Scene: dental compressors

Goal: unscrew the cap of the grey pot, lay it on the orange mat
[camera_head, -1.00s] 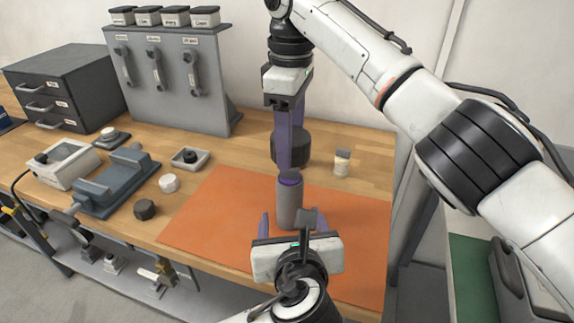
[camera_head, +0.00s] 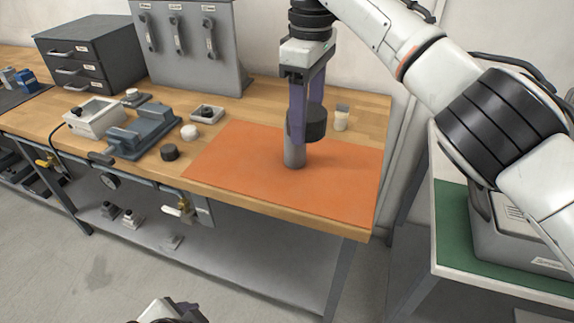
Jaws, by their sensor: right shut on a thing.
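The grey pot (camera_head: 294,155) stands upright on the orange mat (camera_head: 345,180). Its top is hidden behind my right gripper and the dark cap. My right gripper (camera_head: 306,122), with long purple fingers, points down from above and is shut on the wide dark cap (camera_head: 315,124). In the picture the cap overlaps the pot's upper right; I cannot tell the exact gap between them. My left gripper (camera_head: 188,308) only just shows at the bottom edge, away from the pot, and its jaws are not clear.
A small pale jar (camera_head: 341,118) stands behind the mat. A black knob (camera_head: 169,152), a white knob (camera_head: 189,132), a small tray (camera_head: 207,114) and a grey vice-like fixture (camera_head: 142,130) lie left of the mat. The mat's right and front parts are bare.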

